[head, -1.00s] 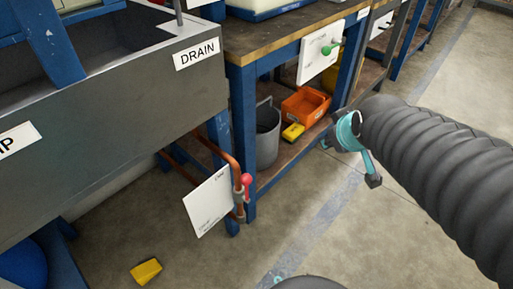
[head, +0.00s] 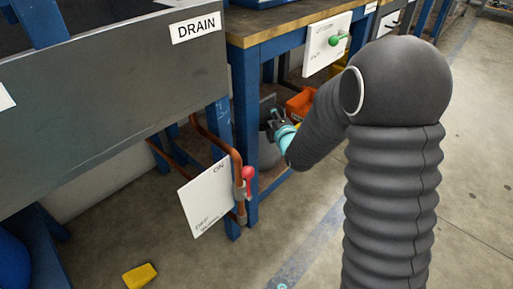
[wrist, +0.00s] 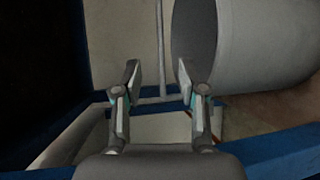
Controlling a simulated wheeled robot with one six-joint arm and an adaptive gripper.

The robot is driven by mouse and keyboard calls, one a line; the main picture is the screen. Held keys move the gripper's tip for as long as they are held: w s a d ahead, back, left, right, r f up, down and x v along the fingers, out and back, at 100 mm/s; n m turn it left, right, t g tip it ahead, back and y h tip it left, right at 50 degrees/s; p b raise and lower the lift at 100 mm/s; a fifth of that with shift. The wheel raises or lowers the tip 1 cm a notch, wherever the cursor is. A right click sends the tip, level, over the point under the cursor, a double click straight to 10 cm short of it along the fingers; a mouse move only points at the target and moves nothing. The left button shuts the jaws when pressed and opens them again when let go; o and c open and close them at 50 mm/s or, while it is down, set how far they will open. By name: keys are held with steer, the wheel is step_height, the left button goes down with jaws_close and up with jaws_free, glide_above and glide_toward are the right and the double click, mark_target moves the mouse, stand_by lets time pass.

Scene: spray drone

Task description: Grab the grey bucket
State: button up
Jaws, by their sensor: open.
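The grey bucket (head: 268,155) stands on the lower shelf under the wooden-topped bench in the head view, partly hidden by my gripper (head: 275,121). In the wrist view the bucket (wrist: 262,42) fills the upper right, its open mouth facing left. My gripper (wrist: 157,70) is open and empty there, with its right finger close to the bucket's rim. I cannot tell if they touch. A thin grey rod, perhaps the bucket's handle (wrist: 161,45), runs between the fingertips.
An orange bin (head: 300,103) sits beside the bucket, partly behind my arm. A blue bench leg (head: 247,150), copper pipe (head: 236,165) and white sign (head: 205,200) stand close on the left. A yellow block (head: 140,275) lies on the floor.

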steer(key=x, duration=1.4)
steer(key=shift+f, duration=0.15)
jaws_close()
